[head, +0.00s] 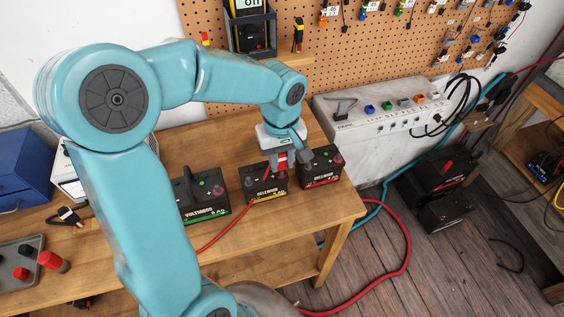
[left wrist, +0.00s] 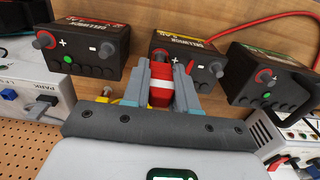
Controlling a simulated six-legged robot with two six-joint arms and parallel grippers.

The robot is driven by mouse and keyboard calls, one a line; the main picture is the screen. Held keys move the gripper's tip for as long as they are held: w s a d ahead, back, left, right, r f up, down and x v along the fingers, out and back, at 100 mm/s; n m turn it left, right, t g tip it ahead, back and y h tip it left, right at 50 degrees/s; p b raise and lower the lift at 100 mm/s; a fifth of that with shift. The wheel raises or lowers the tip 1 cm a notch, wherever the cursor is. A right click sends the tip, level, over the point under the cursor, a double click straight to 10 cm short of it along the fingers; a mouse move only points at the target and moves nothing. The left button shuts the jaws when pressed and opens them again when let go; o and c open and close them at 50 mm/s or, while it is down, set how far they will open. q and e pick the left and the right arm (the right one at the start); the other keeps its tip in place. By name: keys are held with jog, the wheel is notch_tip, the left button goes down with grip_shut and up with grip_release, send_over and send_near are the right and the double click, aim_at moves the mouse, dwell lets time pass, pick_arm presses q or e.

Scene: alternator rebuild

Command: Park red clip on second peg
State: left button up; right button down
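The red clip (left wrist: 161,84), with a white band, sits between the fingers of my left gripper (left wrist: 160,88) in the left wrist view. The fingers press against its sides. In the head view the left gripper (head: 281,160) points down over the positive side of the middle battery (head: 264,188), and red shows between its fingers. Whether the clip still touches the post is hidden. A red cable (head: 226,228) runs from the front of that battery. A pale charger box (head: 385,125) stands to the right; its pegs cannot be told apart clearly. My right gripper is out of view.
Batteries stand on both sides, one left (head: 203,201) and one right (head: 321,168). A dark clip (head: 343,107) and coloured blocks are on the charger top. A grey tray (head: 22,262) lies at the bench's left. Black batteries (head: 436,180) are on the floor.

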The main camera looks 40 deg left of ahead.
pick_arm(q)
notch_tip(320, 180, up, 4)
jog(key=p, duration=0.3)
jog(key=shift+f, duration=0.15)
jog(key=shift+r, duration=0.25)
jog(key=shift+f, duration=0.15)
jog(key=shift+w, duration=0.1)
dwell(0.3)
